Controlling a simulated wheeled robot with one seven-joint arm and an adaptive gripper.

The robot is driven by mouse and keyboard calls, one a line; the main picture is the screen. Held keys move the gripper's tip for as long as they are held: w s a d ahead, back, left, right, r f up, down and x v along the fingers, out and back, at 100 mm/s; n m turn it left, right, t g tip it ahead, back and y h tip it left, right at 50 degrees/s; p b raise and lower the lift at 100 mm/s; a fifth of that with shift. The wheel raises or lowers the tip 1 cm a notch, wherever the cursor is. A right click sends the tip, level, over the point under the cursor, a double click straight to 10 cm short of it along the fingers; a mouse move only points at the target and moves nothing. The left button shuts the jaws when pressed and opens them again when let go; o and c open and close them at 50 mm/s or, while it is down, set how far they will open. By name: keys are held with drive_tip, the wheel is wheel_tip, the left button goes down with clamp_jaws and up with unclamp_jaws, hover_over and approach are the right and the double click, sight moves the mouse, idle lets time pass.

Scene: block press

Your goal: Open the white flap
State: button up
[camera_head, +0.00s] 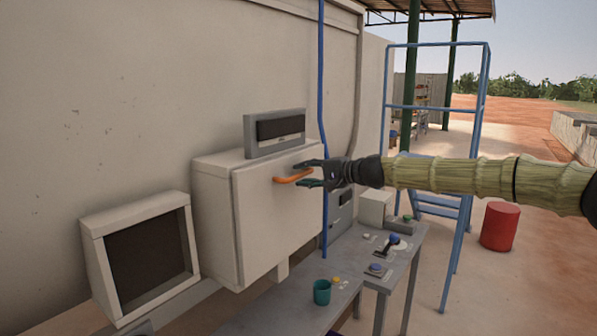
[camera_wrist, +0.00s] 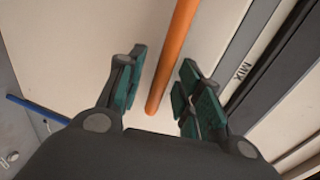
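The white flap (camera_head: 275,215) is the front door of a white wall box, and it looks shut. An orange bar handle (camera_head: 290,179) sticks out near its upper part. My gripper (camera_head: 303,174) is at the right end of the handle, its fingers spread. In the wrist view, my gripper (camera_wrist: 160,75) has its teal pads apart on either side of the orange handle (camera_wrist: 178,35), with gaps on both sides. The handle's right end is partly hidden by my fingers in the head view.
A grey display unit (camera_head: 275,131) sits on top of the box. An open dark-fronted box (camera_head: 93,250) is at the left. Below, a grey table (camera_head: 285,312) holds a teal cup (camera_head: 322,292) and small controls. A blue pipe (camera_head: 321,90) runs close behind my gripper.

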drive_tip(key=shift+w+a+f, duration=0.1)
drive_tip(key=shift+a, duration=0.3)
